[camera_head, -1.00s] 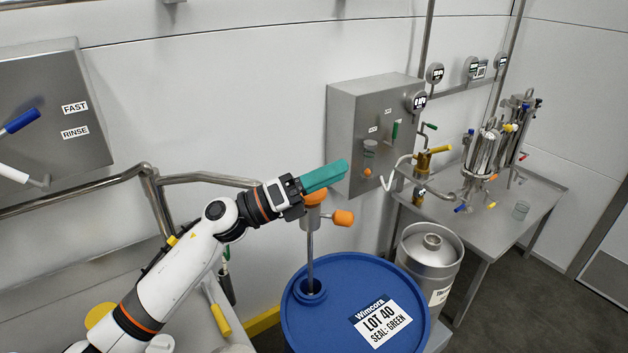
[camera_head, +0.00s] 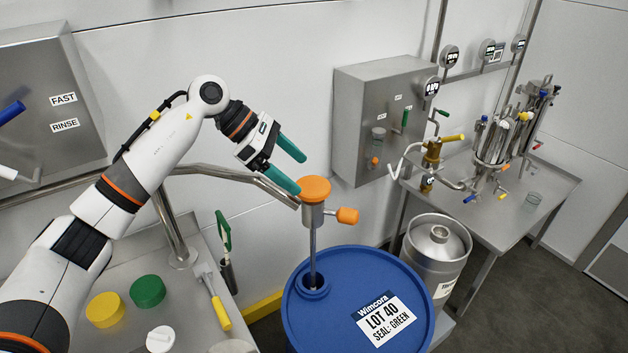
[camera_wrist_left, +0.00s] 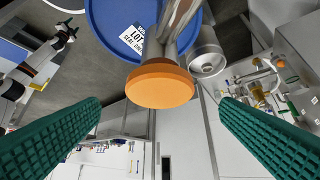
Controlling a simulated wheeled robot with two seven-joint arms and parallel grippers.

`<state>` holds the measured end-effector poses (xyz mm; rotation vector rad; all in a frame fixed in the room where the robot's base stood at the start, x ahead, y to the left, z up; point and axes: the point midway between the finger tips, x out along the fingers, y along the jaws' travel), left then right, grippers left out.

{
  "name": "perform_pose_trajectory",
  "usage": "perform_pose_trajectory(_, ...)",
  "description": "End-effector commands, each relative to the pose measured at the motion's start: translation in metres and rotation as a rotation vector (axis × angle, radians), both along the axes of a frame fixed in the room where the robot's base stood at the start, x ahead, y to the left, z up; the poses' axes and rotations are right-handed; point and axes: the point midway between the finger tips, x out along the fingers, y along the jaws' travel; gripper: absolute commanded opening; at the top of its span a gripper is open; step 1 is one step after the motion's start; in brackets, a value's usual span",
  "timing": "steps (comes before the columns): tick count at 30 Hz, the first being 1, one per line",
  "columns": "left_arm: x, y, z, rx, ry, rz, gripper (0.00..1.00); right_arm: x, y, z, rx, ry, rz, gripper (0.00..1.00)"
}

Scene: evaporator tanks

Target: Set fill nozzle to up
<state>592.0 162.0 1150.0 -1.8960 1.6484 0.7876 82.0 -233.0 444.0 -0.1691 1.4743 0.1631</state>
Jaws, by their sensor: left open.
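A steel nozzle pipe (camera_head: 313,236) with an orange round cap (camera_head: 314,189) and an orange side knob (camera_head: 347,215) stands upright in the opening of the blue drum (camera_head: 330,335). I take it to be the fill nozzle. My left gripper (camera_head: 300,174) is open, its green fingers just up and left of the cap. In the left wrist view the cap (camera_wrist_left: 160,86) shows between the two spread fingers (camera_wrist_left: 160,122), apart from both. A white and black arm, probably my right, shows there with its gripper (camera_wrist_left: 65,35), too small to judge.
A steel keg (camera_head: 436,255) stands right of the drum. A wall box (camera_head: 365,130) and a table with valves (camera_head: 545,190) are behind. Left, a counter holds yellow (camera_head: 105,310) and green (camera_head: 147,291) caps and a yellow-handled tool (camera_head: 219,313). A bent steel pipe (camera_head: 225,173) runs behind my arm.

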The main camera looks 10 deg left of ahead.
Motion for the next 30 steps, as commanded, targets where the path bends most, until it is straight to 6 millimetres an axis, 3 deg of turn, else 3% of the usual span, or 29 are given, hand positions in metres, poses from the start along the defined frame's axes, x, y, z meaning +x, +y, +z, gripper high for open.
perform_pose_trajectory(9,0.005,-0.037,-0.035,-0.001,0.002,-0.001,0.86,0.0,0.0,0.015,0.0,0.0,0.001,0.52)
perform_pose_trajectory(22,0.006,-0.044,-0.044,-0.002,0.0,0.0,0.86,0.0,-0.002,0.016,-0.003,-0.001,0.002,0.52)
perform_pose_trajectory(30,0.006,-0.043,-0.043,-0.002,0.0,0.0,0.41,0.001,-0.003,0.016,-0.004,-0.001,0.002,0.52)
